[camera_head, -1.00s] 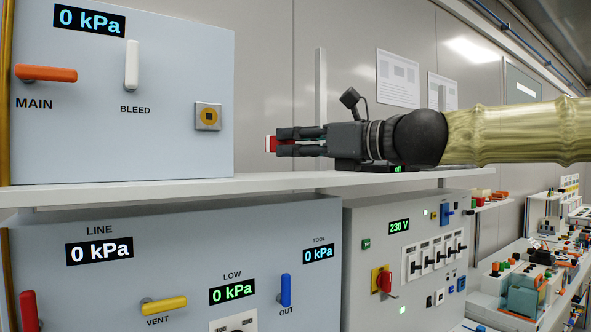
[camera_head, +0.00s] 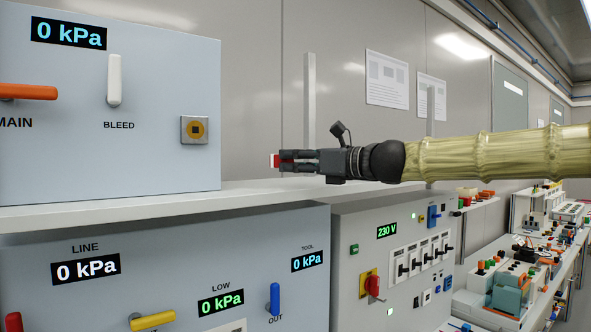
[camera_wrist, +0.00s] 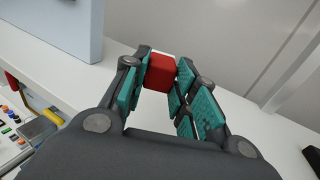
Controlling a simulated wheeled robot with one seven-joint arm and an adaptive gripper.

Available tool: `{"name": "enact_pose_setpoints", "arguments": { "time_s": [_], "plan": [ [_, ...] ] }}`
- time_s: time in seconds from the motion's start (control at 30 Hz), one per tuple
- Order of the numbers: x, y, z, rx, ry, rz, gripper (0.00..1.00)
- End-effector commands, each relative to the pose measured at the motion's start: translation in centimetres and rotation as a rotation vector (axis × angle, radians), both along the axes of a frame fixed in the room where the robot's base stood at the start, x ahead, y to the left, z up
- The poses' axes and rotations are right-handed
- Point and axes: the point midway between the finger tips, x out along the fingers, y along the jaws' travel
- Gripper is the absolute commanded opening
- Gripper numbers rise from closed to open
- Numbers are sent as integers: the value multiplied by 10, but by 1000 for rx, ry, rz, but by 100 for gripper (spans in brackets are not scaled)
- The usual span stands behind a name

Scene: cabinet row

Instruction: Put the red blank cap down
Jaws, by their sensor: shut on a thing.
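The red blank cap (camera_wrist: 161,72) is pinched between the fingertips of my gripper (camera_wrist: 158,82) in the wrist view. In the head view the cap (camera_head: 275,161) shows as a small red and white end at the tips of my gripper (camera_head: 284,161). My gripper points left, level, and appears a little above the white shelf (camera_head: 230,194). In the wrist view the shelf (camera_wrist: 110,60) shows bare around the cap. Whether the cap touches the shelf cannot be told.
A grey panel box with the MAIN and BLEED levers (camera_head: 150,90) stands on the shelf to the left. Below are a panel with LINE and LOW readouts (camera_head: 170,245) and a 230 V panel (camera_head: 345,290). A dark object (camera_wrist: 313,158) lies at the wrist view's right edge.

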Motion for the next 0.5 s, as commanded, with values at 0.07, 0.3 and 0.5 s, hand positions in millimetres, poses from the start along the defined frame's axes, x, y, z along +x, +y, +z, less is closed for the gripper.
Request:
{"name": "enact_pose_setpoints", "arguments": {
  "time_s": [0.07,0.3,0.5],
  "plan": [
    [8,-1,1,1,-1,0,0],
    [14,-2,-10,2,1,1,0],
    [14,-2,-30,2,2,1,0]
  ]
}}
